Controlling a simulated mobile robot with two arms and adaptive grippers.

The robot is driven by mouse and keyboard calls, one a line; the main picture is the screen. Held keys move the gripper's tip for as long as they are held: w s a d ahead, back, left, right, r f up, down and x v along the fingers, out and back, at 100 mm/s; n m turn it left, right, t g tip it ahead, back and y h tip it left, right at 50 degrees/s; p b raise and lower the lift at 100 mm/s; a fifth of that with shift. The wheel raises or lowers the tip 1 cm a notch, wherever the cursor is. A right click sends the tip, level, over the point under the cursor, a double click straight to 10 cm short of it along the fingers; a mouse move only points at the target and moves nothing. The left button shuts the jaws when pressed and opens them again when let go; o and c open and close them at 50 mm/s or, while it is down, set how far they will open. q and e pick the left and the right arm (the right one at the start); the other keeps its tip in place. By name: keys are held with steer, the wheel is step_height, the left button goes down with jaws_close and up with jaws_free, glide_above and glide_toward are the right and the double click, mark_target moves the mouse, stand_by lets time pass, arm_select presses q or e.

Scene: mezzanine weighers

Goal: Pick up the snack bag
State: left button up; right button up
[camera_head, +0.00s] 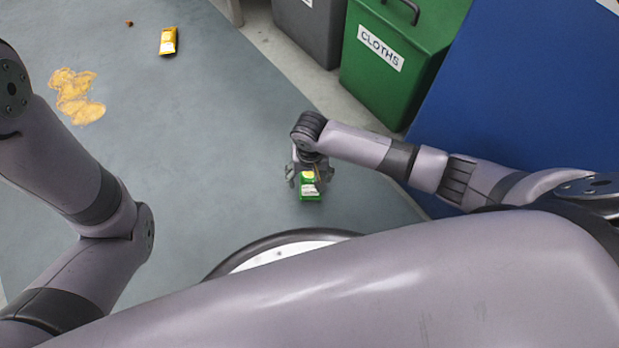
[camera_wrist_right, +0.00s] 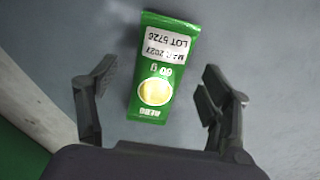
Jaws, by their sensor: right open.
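A green snack bag (camera_head: 310,190) with a white label and a yellow emblem lies on the grey floor, below my right gripper (camera_head: 311,178). In the right wrist view the bag (camera_wrist_right: 164,65) lies lengthwise between and beyond the two fingers of the right gripper (camera_wrist_right: 157,95), which are spread apart. I see clear gaps between the bag and both fingers. The printed label reads a date, a lot number and 60 g. My left arm comes in at the left of the head view, but its gripper is out of the picture.
A yellow packet (camera_head: 168,41) lies on the floor at the upper left, with a small brown bit (camera_head: 129,23) beside it. A yellow spill (camera_head: 77,96) is at the left. A green bin marked CLOTHS (camera_head: 405,55), a grey bin (camera_head: 309,30) and a blue surface (camera_head: 510,85) border the right.

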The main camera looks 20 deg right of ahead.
step_height(320, 180, down, 3)
steer(key=shift+r+b, duration=0.2)
steer(key=shift+b, duration=0.45)
steer(key=shift+r, duration=0.1)
steer(key=c, duration=1.3)
